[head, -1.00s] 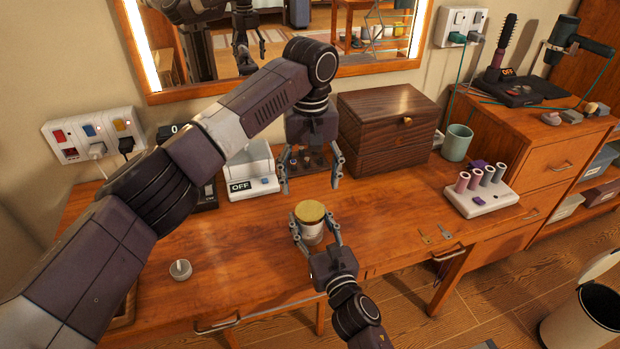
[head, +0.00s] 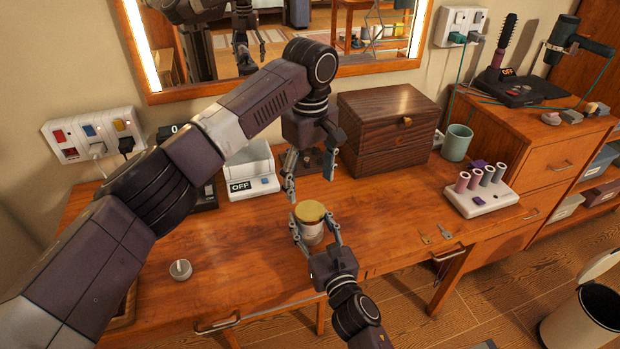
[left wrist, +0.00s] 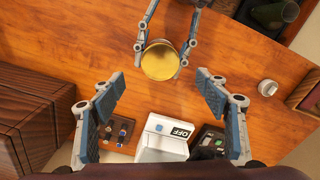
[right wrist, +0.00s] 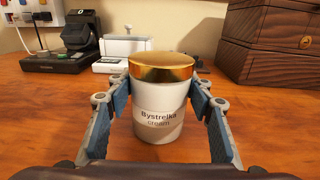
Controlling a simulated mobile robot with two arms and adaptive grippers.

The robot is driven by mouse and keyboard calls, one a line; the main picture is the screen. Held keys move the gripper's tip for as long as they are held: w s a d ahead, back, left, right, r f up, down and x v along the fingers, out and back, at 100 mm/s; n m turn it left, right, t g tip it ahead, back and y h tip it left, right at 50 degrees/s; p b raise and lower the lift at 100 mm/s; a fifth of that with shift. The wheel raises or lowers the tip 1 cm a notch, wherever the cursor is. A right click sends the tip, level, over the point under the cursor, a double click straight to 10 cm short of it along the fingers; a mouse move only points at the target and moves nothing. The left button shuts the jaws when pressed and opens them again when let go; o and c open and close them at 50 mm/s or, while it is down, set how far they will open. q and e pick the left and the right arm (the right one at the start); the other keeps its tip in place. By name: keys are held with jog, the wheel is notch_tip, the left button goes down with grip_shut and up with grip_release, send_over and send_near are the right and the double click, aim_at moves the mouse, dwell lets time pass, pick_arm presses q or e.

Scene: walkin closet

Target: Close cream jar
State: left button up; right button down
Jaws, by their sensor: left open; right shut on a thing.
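The cream jar (head: 311,231) is white with a gold lid (head: 310,211) and stands upright on the wooden table. In the right wrist view the jar (right wrist: 158,112) shows its "Bystreika cream" label, and the gold lid (right wrist: 163,67) sits on top; I cannot tell how tight it is. My right gripper (head: 315,238) is shut on the jar's sides, below the lid. My left gripper (head: 310,190) is open and empty, above and behind the jar. In the left wrist view the lid (left wrist: 160,61) shows beyond the open fingers (left wrist: 165,100).
A dark wooden box (head: 390,130) stands behind right of the jar. A white device marked OFF (head: 252,172) stands behind left. A small knob (head: 180,269) lies at the left, and a curler stand (head: 482,197) at the right. The table around the jar is mostly clear.

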aim_at(310, 210)
pick_arm(q)
notch_tip(310, 210, down, 8)
jog(key=shift+r, duration=0.25)
jog(key=shift+c, duration=0.3)
jog(key=c, duration=1.1)
jog(key=m, duration=0.7)
jog(key=shift+c, duration=0.2)
jog(key=m, duration=1.2)
jog(key=shift+m, duration=0.3)
jog(key=m, duration=0.6)
jog(key=o, duration=1.4)
jog(key=shift+c, duration=0.2)
